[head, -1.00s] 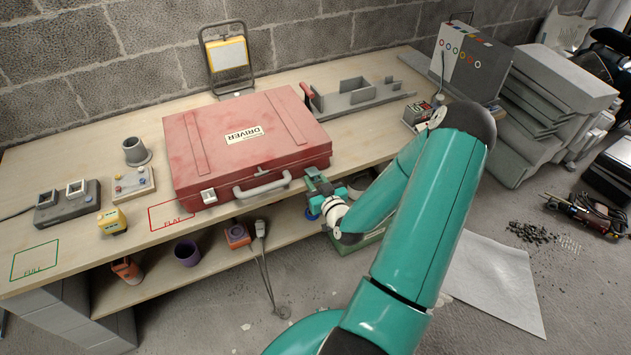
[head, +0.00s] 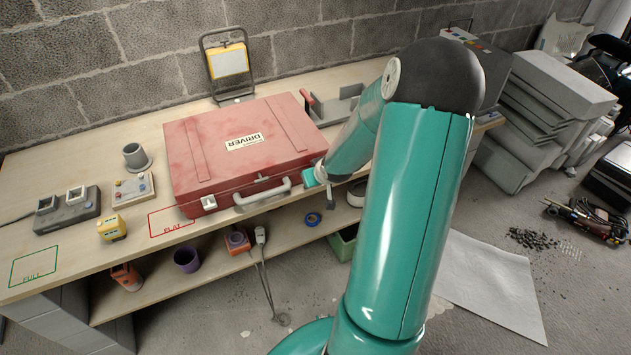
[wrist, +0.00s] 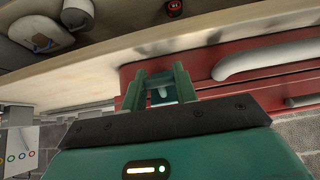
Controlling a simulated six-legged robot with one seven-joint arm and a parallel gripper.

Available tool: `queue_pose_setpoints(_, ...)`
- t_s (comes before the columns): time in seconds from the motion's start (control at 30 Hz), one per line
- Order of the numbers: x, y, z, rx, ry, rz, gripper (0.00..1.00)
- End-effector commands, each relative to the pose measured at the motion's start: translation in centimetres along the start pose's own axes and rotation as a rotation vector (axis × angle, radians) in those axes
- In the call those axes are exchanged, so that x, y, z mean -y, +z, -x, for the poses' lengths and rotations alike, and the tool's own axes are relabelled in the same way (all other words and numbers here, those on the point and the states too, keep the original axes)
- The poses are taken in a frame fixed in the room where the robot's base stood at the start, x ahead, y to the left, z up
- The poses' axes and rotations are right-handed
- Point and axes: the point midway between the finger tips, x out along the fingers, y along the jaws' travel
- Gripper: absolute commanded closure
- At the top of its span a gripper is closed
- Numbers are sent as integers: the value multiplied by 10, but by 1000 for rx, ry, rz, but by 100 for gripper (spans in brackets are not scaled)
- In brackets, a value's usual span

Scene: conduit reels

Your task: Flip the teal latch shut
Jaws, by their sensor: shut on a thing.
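The red case (head: 245,150), labelled DRIVER, lies closed on the workbench with its grey handle (head: 262,194) facing front. A pale latch (head: 208,203) shows at the left of its front. My gripper (head: 313,178) is at the right end of the case's front, where my arm and gripper hide the case's surface. In the wrist view the green fingers (wrist: 160,76) reach to the red case front beside the handle (wrist: 265,58). They are shut on a small teal piece with a pale part (wrist: 160,94), which looks like the teal latch; its angle is hard to tell.
A yellow work lamp (head: 226,60) stands behind the case. A grey cup (head: 135,156), switch boxes (head: 68,208) and a yellow device (head: 112,228) stand left. The bench's front edge runs just below the case.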

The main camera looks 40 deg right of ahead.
Motion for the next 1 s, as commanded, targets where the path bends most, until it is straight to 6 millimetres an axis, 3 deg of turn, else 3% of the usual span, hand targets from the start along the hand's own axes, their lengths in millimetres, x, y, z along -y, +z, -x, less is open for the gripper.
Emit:
queue_pose_setpoints(0.5, -1, -18, 2, 347, 0, 1, 94)
queue_pose_setpoints(1.0, 0, -19, 2, 423, 0, 2, 94)
